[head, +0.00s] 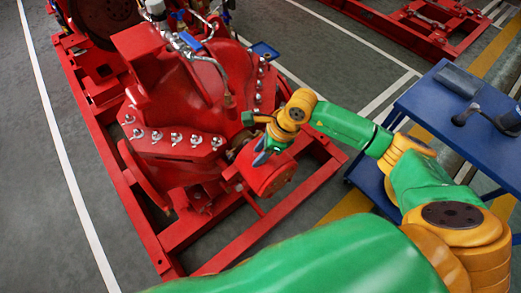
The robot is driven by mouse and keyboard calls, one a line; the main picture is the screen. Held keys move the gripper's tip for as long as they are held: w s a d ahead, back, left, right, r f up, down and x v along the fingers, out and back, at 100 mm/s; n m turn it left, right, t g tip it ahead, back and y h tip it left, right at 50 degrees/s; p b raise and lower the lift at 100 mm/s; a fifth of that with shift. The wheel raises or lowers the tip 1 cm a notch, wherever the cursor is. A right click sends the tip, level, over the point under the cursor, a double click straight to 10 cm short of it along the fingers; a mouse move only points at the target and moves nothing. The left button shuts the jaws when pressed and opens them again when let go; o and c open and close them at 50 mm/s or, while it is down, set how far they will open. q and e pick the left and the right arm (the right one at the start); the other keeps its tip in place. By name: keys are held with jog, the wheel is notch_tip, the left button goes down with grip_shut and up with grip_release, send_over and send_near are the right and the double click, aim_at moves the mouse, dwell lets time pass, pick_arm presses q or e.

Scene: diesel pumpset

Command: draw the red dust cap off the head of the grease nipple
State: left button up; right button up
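My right gripper (263,152) is in the head view at the near end of the red pump (190,95), just above the red cylindrical bearing housing (270,175). Its wrist hides part of the shaft area behind it. The fingers are small and dark here, and I cannot tell whether they are apart or closed, or whether they touch anything. I cannot make out the grease nipple or its red dust cap; both are too small, hidden, or lost against the red housing. My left gripper is not in view.
The pump stands on a red frame (225,258) with raised rails. A blue table (425,105) with dark items stands at the right. Grey floor (60,200) is clear at the left.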

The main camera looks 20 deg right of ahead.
grip_shut()
jog(key=c, duration=0.5)
grip_release()
grip_shut()
jog(key=shift+r, duration=0.15)
jog(key=shift+r+p, duration=1.15)
jog(key=shift+r, duration=0.35)
jog(key=shift+r+p, duration=1.95)
jog(key=shift+r, duration=0.6)
jog(key=shift+f, duration=0.1)
